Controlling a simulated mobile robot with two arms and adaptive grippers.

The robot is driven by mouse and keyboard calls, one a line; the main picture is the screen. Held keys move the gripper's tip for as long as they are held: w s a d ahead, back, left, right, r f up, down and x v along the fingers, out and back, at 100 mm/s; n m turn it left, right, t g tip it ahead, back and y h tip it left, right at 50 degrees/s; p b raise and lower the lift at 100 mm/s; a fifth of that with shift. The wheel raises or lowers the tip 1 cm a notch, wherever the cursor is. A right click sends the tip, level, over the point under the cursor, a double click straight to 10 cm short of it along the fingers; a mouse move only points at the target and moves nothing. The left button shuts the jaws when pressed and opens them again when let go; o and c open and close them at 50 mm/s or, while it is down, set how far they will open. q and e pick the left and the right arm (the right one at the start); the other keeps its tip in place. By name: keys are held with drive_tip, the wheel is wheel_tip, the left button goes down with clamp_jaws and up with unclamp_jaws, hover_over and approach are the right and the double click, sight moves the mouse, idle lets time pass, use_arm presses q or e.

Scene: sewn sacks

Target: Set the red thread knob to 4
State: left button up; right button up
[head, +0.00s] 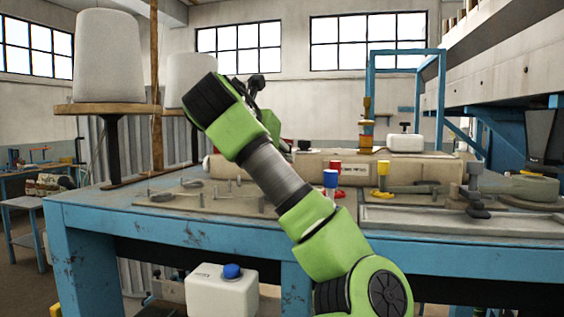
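A red knob (335,168) stands on the beige sewing machine body (430,168), right of my arm, beside a small plate with lettering too small to read. No number or pointer setting on it can be read. Another bit of red (287,142) shows at the right edge of my arm, mostly hidden. My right arm rises from the bottom and bends up to the left. Dark parts of my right gripper (256,84) show behind its wrist, apart from the red knob. Its fingers are mostly hidden, so its opening is unclear. My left gripper is out of view.
A blue knob (330,179) stands in front of the red one, and a yellow knob (383,169) to its right. Large thread cones (108,55) stand at left on a wooden stand. The blue table (150,235) carries pegs and metal parts. A white can (222,295) is below.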

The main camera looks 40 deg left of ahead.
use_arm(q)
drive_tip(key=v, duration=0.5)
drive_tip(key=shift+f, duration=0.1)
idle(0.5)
